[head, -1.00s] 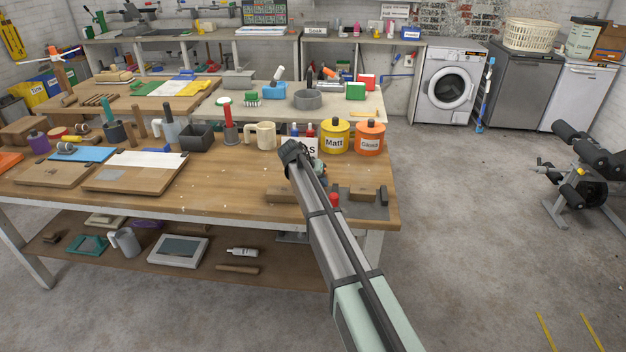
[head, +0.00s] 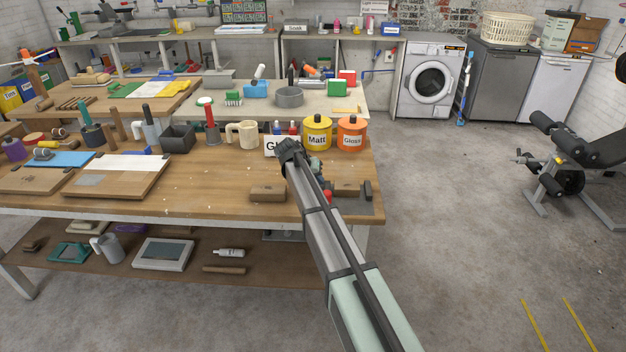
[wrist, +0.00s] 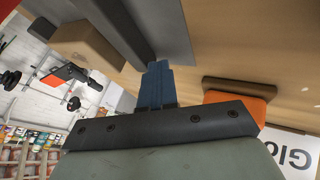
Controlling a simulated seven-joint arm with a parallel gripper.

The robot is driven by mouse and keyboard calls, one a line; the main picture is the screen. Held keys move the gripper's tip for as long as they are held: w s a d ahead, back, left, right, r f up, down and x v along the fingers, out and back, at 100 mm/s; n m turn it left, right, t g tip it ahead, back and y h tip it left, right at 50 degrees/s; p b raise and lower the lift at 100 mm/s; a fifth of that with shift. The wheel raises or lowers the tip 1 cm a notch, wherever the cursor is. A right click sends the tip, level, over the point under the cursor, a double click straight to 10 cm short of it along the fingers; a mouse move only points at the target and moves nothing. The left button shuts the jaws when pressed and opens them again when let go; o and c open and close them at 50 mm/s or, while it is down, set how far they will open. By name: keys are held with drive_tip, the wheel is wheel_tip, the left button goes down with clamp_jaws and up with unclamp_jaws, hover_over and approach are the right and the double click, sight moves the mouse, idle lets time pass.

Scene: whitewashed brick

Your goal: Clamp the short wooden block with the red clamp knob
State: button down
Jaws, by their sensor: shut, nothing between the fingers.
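A short wooden block (head: 267,193) lies near the front edge of the bench. A second wooden block (head: 346,188) sits to the right by a dark grey metal clamp piece (head: 366,190), partly behind my arm. The red clamp knob (head: 328,197) shows just beside my forearm. My gripper (wrist: 157,82) is shut and empty in the wrist view, its blue fingers close to a grey metal piece (wrist: 155,25). A wooden block (wrist: 88,45) is at upper left there; I cannot tell which one. In the head view my arm mostly hides the gripper.
A white label card (head: 275,147), a yellow tin (head: 317,134) and an orange tin (head: 351,134) stand behind my arm. A cream mug (head: 243,135) stands farther left. A wooden board (head: 115,180) lies at left. The bench front left of the block is clear.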

drive_tip(key=shift+a, duration=0.1)
drive_tip(key=a, duration=0.4)
drive_tip(key=shift+a+r, duration=0.15)
drive_tip(key=shift+a, duration=0.05)
drive_tip(key=v, duration=0.9)
drive_tip(key=s, duration=0.9)
drive_tip(key=x, duration=0.9)
drive_tip(key=shift+w+d+f, duration=0.15)
drive_tip(key=shift+w+f, duration=0.05)
drive_tip(key=shift+w, duration=0.1)
drive_tip(key=d, duration=0.3)
drive_tip(key=shift+d, duration=0.5)
